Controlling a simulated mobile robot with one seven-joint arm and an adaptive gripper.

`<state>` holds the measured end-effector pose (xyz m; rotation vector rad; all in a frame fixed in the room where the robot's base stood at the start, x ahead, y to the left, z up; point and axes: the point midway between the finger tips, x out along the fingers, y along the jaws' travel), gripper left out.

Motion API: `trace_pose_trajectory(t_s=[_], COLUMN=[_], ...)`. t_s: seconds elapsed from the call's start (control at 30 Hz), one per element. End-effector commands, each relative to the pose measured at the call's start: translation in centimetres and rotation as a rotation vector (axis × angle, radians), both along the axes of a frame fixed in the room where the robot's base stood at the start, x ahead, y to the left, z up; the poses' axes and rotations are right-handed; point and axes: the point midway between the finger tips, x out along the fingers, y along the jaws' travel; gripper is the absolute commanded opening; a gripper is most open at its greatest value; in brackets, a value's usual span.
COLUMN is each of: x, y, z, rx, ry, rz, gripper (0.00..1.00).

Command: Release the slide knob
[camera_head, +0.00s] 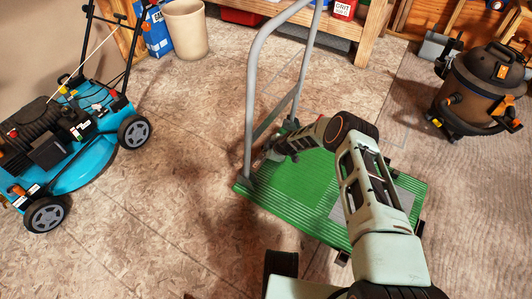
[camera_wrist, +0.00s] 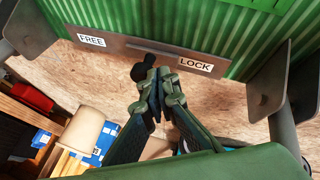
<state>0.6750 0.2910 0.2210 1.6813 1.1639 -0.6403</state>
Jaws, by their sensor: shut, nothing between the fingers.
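A green ribbed platform cart (camera_head: 285,215) with a grey tube handle (camera_head: 252,90) stands on the floor. In the wrist view a brown plate (camera_wrist: 118,46) on the cart carries a FREE label (camera_wrist: 91,40) at left and a LOCK label (camera_wrist: 195,65) at right. A dark round knob (camera_wrist: 138,72) sits between the labels, just left of my fingertips. My gripper (camera_wrist: 166,82) is shut and empty, close beside the knob; whether they touch is unclear. In the head view my gripper (camera_head: 274,153) is near the handle's foot, where the knob cannot be made out.
A blue lawn mower (camera_head: 85,150) stands at left. A brown shop vacuum (camera_head: 485,85) stands at right. A beige bin (camera_head: 186,28) and a wooden workbench (camera_head: 372,30) are at the back. Handle tubes (camera_wrist: 283,130) flank my gripper. Floor left of the cart is clear.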

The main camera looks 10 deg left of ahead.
Motion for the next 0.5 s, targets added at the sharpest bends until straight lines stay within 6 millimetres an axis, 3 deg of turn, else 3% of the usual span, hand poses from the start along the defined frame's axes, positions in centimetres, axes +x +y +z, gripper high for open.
trace_pose_trajectory(t_s=[0.5], x=[4.0], y=[-1.5], z=[0.0], rx=[0.001], ry=[-0.002], rz=[0.0], gripper=[0.0])
